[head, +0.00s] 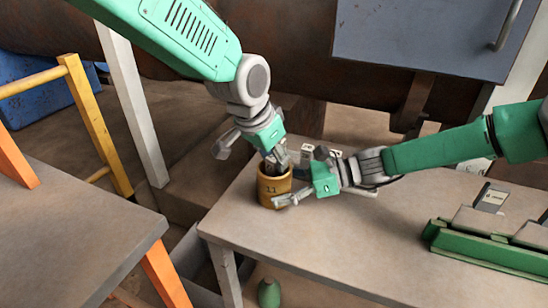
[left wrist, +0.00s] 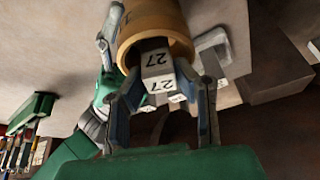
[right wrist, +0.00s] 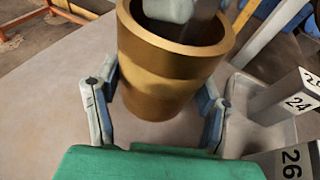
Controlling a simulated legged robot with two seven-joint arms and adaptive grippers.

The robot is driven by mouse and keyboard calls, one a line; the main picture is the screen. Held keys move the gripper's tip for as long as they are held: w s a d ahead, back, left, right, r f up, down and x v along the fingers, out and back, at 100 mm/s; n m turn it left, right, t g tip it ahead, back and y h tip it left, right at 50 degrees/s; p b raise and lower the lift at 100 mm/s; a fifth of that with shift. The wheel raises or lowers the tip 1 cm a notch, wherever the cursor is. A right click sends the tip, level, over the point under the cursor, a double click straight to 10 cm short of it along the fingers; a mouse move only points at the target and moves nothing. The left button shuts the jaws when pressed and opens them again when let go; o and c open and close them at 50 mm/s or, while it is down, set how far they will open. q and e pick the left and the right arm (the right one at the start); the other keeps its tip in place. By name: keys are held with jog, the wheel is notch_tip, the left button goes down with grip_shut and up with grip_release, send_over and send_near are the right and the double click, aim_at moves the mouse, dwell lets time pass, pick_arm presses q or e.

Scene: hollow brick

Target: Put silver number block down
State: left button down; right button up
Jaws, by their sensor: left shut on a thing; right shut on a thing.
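The silver number block (left wrist: 158,62), marked 27 in black on pale faces, is between the fingers of my left gripper (left wrist: 160,80) in the left wrist view. Its far part is inside the mouth of a brown-gold cup (left wrist: 178,22). In the head view my left gripper (head: 274,158) points down into the cup (head: 268,196), which bears the number 11, and the block is mostly hidden. My right gripper (head: 292,182) is shut around the cup's side. In the right wrist view the cup (right wrist: 160,80) stands between its fingers, apparently upright.
A tray (right wrist: 240,125) holds other number blocks, including 24 (right wrist: 298,100) and 26 (right wrist: 290,165), beside the cup. A green rack (head: 485,248) stands at the table's right. The table's front middle (head: 330,245) is clear. The cup is near the table's left edge.

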pick_arm(q)
jog(key=c, duration=1.3)
grip_release()
jog(key=v, duration=1.2)
pick_arm(e)
jog(key=o, duration=0.9)
jog(key=shift+d, duration=0.1)
